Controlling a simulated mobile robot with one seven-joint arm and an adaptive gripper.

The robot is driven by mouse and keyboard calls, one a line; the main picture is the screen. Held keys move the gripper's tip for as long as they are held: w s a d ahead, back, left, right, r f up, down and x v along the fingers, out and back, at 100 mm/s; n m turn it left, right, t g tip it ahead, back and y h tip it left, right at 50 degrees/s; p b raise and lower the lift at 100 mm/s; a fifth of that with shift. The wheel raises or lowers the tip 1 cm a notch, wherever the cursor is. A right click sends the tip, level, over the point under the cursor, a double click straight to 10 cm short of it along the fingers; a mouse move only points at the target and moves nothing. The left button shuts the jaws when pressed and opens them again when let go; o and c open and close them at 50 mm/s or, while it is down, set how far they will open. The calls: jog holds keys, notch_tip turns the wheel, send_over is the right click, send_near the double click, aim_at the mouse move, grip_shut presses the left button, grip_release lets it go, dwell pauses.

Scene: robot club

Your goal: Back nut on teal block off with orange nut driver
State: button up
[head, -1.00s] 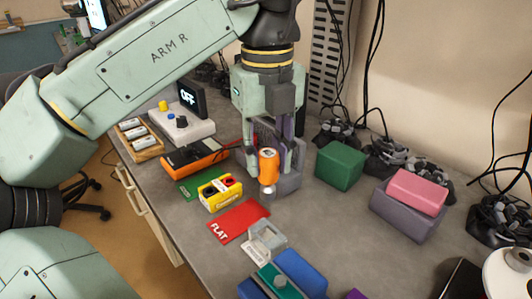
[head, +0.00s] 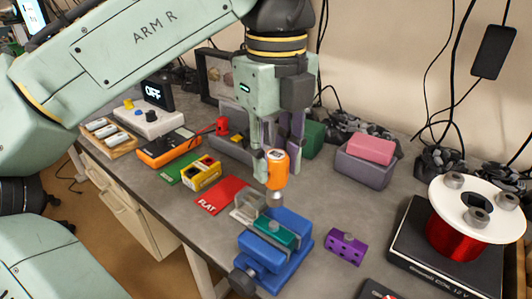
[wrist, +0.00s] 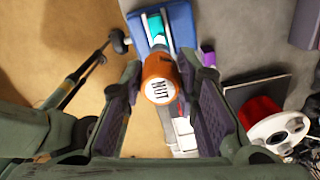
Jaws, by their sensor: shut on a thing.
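My gripper (head: 277,158) is shut on the orange nut driver (head: 277,170) and holds it upright, its metal socket pointing down. In the wrist view the teal block (wrist: 157,30) is partly hidden by the driver.
A clear grey box (head: 249,205) stands just behind the vise. A red FLAT card (head: 221,194) and a yellow box (head: 202,174) lie left. A purple block (head: 346,247) lies right, near a black scale-like base (head: 440,255) with a red-and-white spool (head: 474,212).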

aim_at(273, 190)
jog(key=shift+f+b, duration=2.1)
jog(key=shift+f, duration=0.4)
jog(key=shift+f+p, duration=0.1)
jog(key=shift+p, duration=0.9)
jog(key=shift+f, duration=0.35)
jog(key=shift+f+p, duration=0.1)
jog(key=shift+p, duration=1)
dwell(0.5)
jog(key=o, duration=1.7)
jog(key=shift+o, duration=0.2)
